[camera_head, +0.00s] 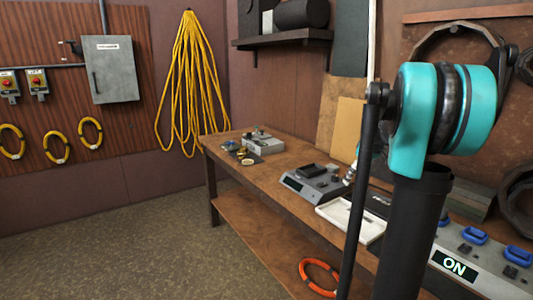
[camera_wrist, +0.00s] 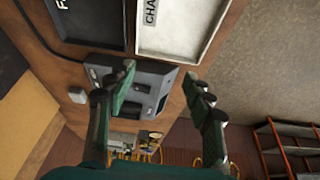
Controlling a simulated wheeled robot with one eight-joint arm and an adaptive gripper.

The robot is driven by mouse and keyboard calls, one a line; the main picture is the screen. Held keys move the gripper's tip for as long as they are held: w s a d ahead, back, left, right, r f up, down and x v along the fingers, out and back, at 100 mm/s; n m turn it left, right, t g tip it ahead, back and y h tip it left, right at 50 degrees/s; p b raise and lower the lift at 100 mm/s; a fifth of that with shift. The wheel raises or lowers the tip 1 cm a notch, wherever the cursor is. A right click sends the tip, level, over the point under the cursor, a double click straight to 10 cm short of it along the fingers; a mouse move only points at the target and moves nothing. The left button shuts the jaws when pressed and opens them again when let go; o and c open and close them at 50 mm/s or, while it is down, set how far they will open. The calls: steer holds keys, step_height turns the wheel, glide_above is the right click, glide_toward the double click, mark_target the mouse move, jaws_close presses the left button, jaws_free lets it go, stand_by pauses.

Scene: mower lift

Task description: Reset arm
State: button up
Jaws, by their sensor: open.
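My gripper (camera_wrist: 158,78) is open in the wrist view, with its two dark green and black fingers apart and nothing between them. Beyond the fingers is a grey device (camera_wrist: 150,90) on the wooden workbench. It also shows in the head view (camera_head: 308,188). A white tray (camera_wrist: 180,28) with a label partly reading "CHA" lies past it, beside a black tray (camera_wrist: 95,25). My teal and black arm fills the right of the head view and hides part of the bench. My fingers cannot be clearly made out there.
The workbench (camera_head: 228,165) runs along the wall. A small grey box (camera_head: 263,144) stands at its far end. A grey unit marked "ON" (camera_head: 480,275) with blue handles is at lower right. An orange ring (camera_head: 320,274) lies on the lower shelf. The floor (camera_head: 150,250) at left is clear.

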steer(key=s+a+f+m, duration=0.1)
steer(key=s+a+f, duration=0.4)
steer(key=s, duration=0.2)
steer(key=s+a+f+m+h, duration=0.1)
steer(key=s+a+f+m, duration=0.1)
steer(key=s+a+f, duration=0.3)
steer(key=s+f, duration=0.1)
steer(key=s, duration=0.2)
steer(key=shift+a, duration=0.25)
steer(key=s+a+f+m, duration=0.1)
steer(key=s+f, duration=0.2)
steer(key=s, duration=0.1)
steer(key=s+a+f+m+h, duration=0.1)
steer(key=s+f, duration=0.2)
steer(key=s, duration=0.2)
steer(key=s+a+f+m, duration=0.1)
steer(key=s+f, duration=0.2)
steer(key=s, duration=0.2)
steer(key=shift+s+a+f, duration=0.1)
steer(key=shift+f, duration=0.1)
steer(key=shift+c, duration=0.2)
